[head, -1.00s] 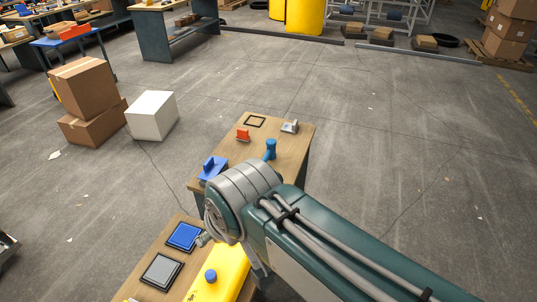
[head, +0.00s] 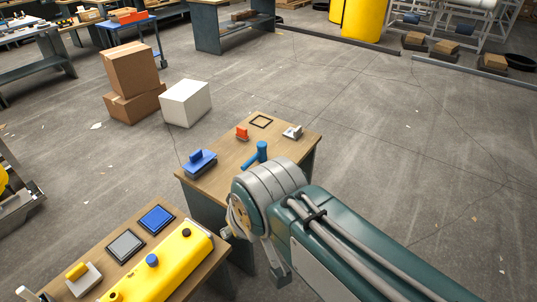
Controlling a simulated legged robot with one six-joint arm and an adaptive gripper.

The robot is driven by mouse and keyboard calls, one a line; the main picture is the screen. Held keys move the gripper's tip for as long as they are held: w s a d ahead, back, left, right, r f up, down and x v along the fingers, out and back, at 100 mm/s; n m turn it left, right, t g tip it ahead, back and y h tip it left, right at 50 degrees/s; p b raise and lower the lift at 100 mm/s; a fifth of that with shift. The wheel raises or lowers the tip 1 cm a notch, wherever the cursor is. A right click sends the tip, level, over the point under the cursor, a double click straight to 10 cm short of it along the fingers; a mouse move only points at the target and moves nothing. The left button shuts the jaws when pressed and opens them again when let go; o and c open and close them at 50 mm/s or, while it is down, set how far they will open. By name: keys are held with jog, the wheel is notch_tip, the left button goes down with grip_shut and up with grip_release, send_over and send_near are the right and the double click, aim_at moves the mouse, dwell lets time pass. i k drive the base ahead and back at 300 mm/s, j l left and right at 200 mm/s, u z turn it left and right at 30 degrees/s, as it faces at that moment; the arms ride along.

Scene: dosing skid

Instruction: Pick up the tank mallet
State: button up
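A blue T-shaped tool (head: 262,152), which looks like the mallet, is on the far wooden table (head: 222,163). It is just beyond my arm's thick grey joint, and nothing touches it. A yellow tank (head: 172,262) with a blue cap (head: 152,260) lies on the near table, left of my arm. A dark-tipped pale stick (head: 27,294) at the bottom left corner is cut off, so I cannot tell what it is. I cannot make out my gripper's fingers in the head view.
The far table also holds a blue block-like tool (head: 200,163), a red piece (head: 242,133), a black square frame (head: 261,121) and a grey part (head: 292,132). Blue (head: 157,218) and grey (head: 125,245) pads lie beside the tank.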

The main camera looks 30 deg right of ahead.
aim_at(261, 156)
jog(key=l+u, duration=0.35)
jog(key=l, duration=0.7)
jog(key=l+u, duration=0.35)
jog(key=l, duration=0.7)
jog(key=i+l+u, duration=0.1)
jog(key=l, duration=0.2)
jog(key=i+l+u, duration=0.1)
jog(key=l, duration=0.25)
jog(key=i+l+u, duration=0.1)
jog(key=i+l, duration=0.15)
jog(key=i+l+u, duration=0.1)
jog(key=l, duration=0.3)
jog(key=i+l+u, duration=0.1)
jog(key=l, duration=0.25)
jog(key=i+l+u, duration=0.1)
jog(key=l, duration=0.3)
jog(key=i, duration=0.05)
